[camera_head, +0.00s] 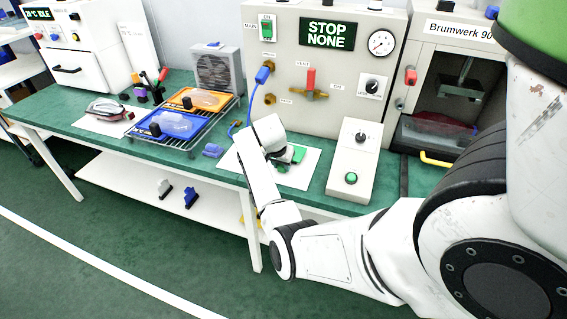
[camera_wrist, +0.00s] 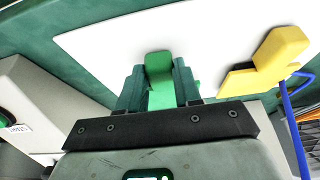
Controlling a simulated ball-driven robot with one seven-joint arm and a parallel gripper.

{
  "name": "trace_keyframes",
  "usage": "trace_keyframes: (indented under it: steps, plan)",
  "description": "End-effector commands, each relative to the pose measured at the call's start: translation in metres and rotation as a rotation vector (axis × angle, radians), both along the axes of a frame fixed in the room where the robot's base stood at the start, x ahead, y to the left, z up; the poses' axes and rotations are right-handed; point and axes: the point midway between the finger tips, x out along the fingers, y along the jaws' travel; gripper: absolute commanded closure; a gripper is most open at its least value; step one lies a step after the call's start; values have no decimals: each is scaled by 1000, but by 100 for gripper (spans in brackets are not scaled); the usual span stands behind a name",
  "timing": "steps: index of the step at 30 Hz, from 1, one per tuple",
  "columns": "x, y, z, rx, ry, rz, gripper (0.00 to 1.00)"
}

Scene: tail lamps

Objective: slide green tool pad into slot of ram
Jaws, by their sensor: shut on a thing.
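The green tool pad (camera_wrist: 160,72) is between the two fingers of my gripper (camera_wrist: 160,88) in the wrist view, over a white sheet. My gripper is shut on it. In the head view the green pad (camera_head: 298,154) shows at my gripper (camera_head: 288,158), low over the sheet by the bench's front; my arm partly hides it. I cannot tell whether the pad touches the sheet. The ram (camera_head: 462,76) hangs inside the open press at the right, far from my gripper. Its slot is too small to make out.
A control box (camera_head: 352,160) stands right of the sheet (camera_head: 309,168). A dark fixture with a red lens (camera_head: 436,137) sits below the ram.

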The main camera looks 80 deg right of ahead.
Motion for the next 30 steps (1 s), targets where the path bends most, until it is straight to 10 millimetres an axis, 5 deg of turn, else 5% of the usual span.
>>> trace_keyframes:
  steps: [7, 16, 30]
  plan:
    - [0, 0, 31, -5, -4, 0, 100]
    - [-40, 32, 90, -6, -4, -1, 100]
    - [-102, 81, 122, -2, 0, 0, 100]
